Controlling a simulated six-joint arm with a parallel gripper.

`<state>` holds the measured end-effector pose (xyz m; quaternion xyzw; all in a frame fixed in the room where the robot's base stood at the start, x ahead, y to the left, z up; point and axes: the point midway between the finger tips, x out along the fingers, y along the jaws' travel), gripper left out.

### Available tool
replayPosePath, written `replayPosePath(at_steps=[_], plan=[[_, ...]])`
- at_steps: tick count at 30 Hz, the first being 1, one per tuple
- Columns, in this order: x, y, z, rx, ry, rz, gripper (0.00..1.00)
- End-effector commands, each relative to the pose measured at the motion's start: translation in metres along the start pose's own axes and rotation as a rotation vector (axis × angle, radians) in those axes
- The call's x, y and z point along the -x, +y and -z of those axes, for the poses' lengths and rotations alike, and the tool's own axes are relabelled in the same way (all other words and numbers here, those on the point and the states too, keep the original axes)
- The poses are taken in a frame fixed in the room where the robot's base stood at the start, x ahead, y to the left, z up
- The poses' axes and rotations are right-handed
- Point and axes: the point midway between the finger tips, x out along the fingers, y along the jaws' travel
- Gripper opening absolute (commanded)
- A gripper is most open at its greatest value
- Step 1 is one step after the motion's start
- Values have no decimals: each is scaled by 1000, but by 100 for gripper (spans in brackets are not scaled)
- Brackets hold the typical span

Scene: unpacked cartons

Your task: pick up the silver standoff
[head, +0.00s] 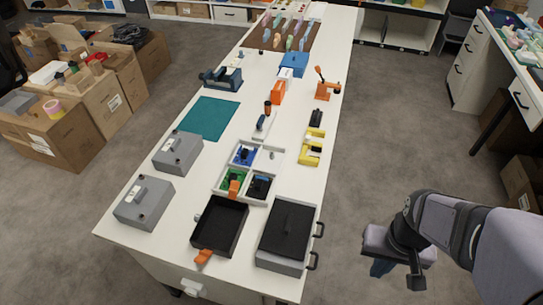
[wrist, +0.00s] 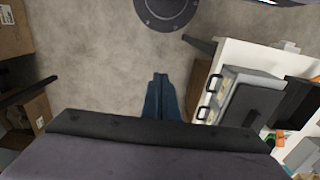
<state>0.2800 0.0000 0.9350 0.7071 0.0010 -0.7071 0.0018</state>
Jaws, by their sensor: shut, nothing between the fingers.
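My gripper (wrist: 160,82) shows in the wrist view as two dark blue fingers, shut together and empty. In the head view its blue fingertips (head: 381,269) hang over the floor, to the right of the white bench and apart from it. A small pale silvery piece (head: 271,155) lies in the upper right compartment of the white divided tray (head: 213,189). It looks like the silver standoff, but it is too small to be sure. I cannot make it out in the wrist view.
The tray's other compartments hold blue, green and black parts. A black open bin (head: 220,224) and a grey case with a black lid (head: 286,232) stand at the bench's near end. Two grey boxes (head: 145,203) stand at left. A teal mat (head: 214,118) lies beyond.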

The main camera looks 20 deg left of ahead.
Motion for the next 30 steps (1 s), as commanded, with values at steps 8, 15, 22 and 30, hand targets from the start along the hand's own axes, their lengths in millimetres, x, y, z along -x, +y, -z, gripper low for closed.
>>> replayPosePath(at_steps=[8,15,22,30], plan=[[0,0,0,0,0,0,24],[-1,-3,7,-28,-1,10,24],[-8,-24,60,-224,-11,84,24],[-24,-78,164,-615,-78,265,24]])
